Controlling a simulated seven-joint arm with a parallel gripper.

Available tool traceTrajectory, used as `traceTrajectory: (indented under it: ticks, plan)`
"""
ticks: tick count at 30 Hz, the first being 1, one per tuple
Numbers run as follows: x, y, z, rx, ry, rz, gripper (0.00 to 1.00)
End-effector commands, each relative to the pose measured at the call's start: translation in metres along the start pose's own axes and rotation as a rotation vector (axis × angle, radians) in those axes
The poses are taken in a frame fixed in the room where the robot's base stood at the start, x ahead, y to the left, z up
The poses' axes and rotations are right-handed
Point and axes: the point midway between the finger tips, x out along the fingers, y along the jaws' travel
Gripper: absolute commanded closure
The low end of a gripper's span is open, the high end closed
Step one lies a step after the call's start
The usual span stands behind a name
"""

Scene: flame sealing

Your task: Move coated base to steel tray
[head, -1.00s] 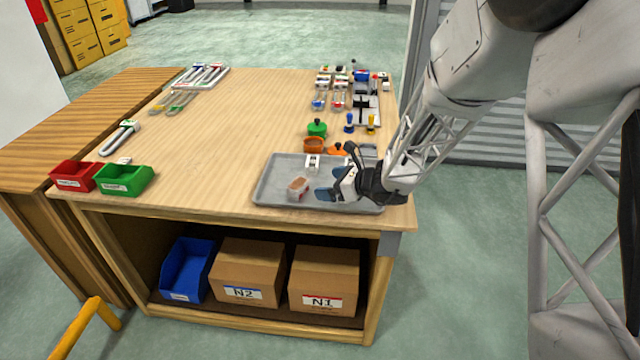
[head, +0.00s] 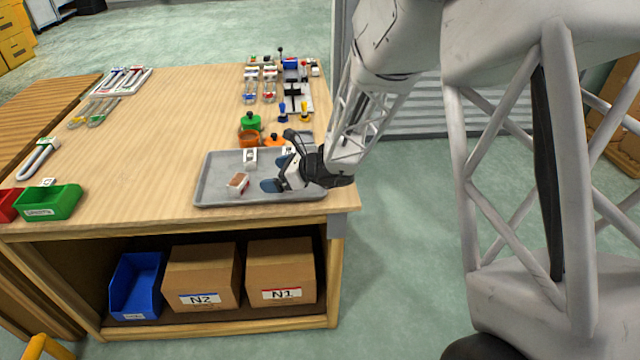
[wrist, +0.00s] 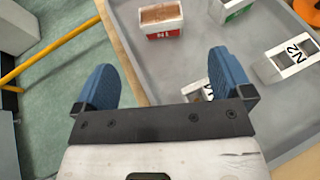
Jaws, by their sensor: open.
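A small white block with a brown top and a red N1 label, which looks like the coated base (head: 238,183), sits upright on the grey steel tray (head: 215,194) at the table's front edge. In the wrist view the coated base (wrist: 161,19) is at the top, ahead of my fingers and apart from them. My gripper (head: 274,178) is over the tray, to the right of the block. In the wrist view my gripper (wrist: 163,66) has its blue fingers wide apart, with nothing between them.
A white N2 piece (wrist: 287,60) lies on the tray, with a green-labelled piece (wrist: 231,8) near the block. Another piece is partly hidden by my gripper. Orange (head: 249,139) and green (head: 250,122) items stand behind the tray.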

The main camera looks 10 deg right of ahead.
Motion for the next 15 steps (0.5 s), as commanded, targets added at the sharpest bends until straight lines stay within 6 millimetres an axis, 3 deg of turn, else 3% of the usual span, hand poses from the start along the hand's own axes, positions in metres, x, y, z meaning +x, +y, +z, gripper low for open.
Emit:
traceTrajectory:
  ticks: [8,15]
  plan:
    - [-0.006,0.005,0.005,-0.033,0.008,0.013,0.02]
    - [-0.037,0.031,0.027,-0.203,0.055,0.083,0.02]
